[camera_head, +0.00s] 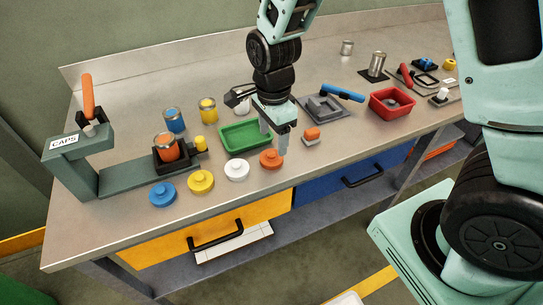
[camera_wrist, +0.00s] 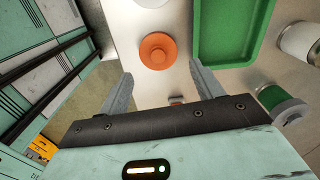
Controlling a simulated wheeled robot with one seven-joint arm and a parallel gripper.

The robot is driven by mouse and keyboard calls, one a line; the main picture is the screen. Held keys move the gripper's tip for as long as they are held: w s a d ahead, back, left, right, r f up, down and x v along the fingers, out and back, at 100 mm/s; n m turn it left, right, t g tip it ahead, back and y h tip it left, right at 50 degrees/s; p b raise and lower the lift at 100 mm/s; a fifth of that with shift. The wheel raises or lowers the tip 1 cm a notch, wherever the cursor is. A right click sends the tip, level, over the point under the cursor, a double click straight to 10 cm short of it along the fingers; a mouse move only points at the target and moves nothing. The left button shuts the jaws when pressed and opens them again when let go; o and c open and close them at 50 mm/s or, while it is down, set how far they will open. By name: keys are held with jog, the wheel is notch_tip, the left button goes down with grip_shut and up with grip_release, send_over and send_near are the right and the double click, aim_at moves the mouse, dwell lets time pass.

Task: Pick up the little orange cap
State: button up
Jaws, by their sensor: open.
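The little orange cap (camera_head: 270,159) is a round disc with a raised knob. It lies on the bench at the right end of a row of caps, in front of the green tray. It also shows in the wrist view (camera_wrist: 157,51), beyond the fingertips and roughly centred between them. My gripper (camera_head: 274,139) is open and empty, pointing down just behind and above the cap. Both fingers show in the wrist view (camera_wrist: 161,72), apart, with nothing between them. In the head view the fingers do not visibly touch the cap.
The green tray (camera_head: 223,146) stands close to the fingers. White (camera_head: 237,170), yellow (camera_head: 200,181) and blue (camera_head: 162,194) caps lie left of the orange one. A small orange-topped block (camera_head: 311,135) and a red bin (camera_head: 374,108) are to the right. The bench's front edge is near.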

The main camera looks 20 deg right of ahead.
aim_at(271, 154)
jog(key=shift+s+a+f+p, duration=0.15)
jog(key=shift+f+p, duration=0.1)
jog(key=shift+f, duration=1)
jog(key=shift+w+a+f+p, duration=0.1)
jog(key=shift+f+p, duration=0.15)
jog(key=shift+f, duration=1)
jog(key=c, duration=0.7)
jog(key=shift+c, duration=0.2)
